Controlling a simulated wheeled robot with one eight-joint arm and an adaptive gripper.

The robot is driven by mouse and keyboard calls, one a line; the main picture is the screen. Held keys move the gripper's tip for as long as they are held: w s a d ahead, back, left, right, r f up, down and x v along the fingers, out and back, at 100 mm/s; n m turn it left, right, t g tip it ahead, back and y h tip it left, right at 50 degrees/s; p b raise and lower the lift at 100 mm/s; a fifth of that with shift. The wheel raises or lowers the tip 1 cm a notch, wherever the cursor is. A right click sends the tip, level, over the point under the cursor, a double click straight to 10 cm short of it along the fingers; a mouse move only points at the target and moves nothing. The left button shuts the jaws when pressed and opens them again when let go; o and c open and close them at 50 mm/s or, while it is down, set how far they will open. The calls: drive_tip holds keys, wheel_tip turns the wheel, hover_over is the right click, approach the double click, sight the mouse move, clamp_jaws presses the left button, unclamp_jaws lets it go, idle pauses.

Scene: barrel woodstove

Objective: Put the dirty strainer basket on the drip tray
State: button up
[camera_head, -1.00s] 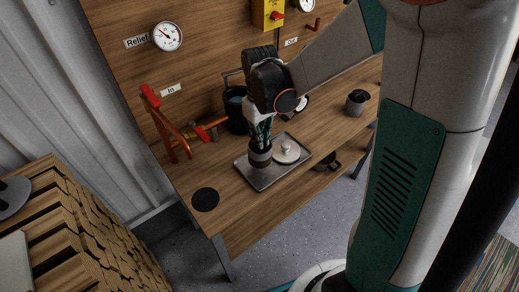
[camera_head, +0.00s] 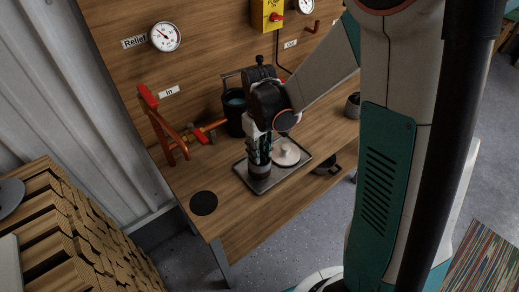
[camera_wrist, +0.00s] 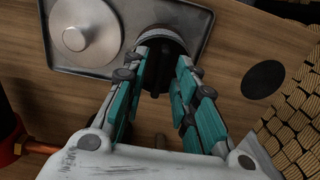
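The strainer basket (camera_head: 259,170) is a dark, short cylinder with a grey band, at the left part of the metal drip tray (camera_head: 254,189). It looks upright and low over the tray; I cannot tell whether its base touches. My gripper (camera_head: 259,155) points down right above it. In the wrist view, the fingers (camera_wrist: 162,60) close in on the dark upright part at the basket's middle, with its grey rim (camera_wrist: 163,33) just beyond them. The basket's lower side is hidden there. The tray (camera_wrist: 120,5) also shows in the wrist view.
A pale round lid-like disc with a knob (camera_head: 286,153) lies on the tray beside the basket. A black round mat (camera_head: 204,202) lies left of the tray.

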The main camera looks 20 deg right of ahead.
wheel_tip(320, 180, up, 12)
drive_tip(key=p, duration=0.5)
drive_tip(key=s+r+m+t, duration=0.3)
drive_tip(key=s+r+t, duration=0.4)
drive_tip(key=s, duration=0.8)
wheel_tip(320, 180, up, 3)
drive_tip(key=shift+r+m, duration=0.2)
drive_tip(key=shift+m, duration=0.1)
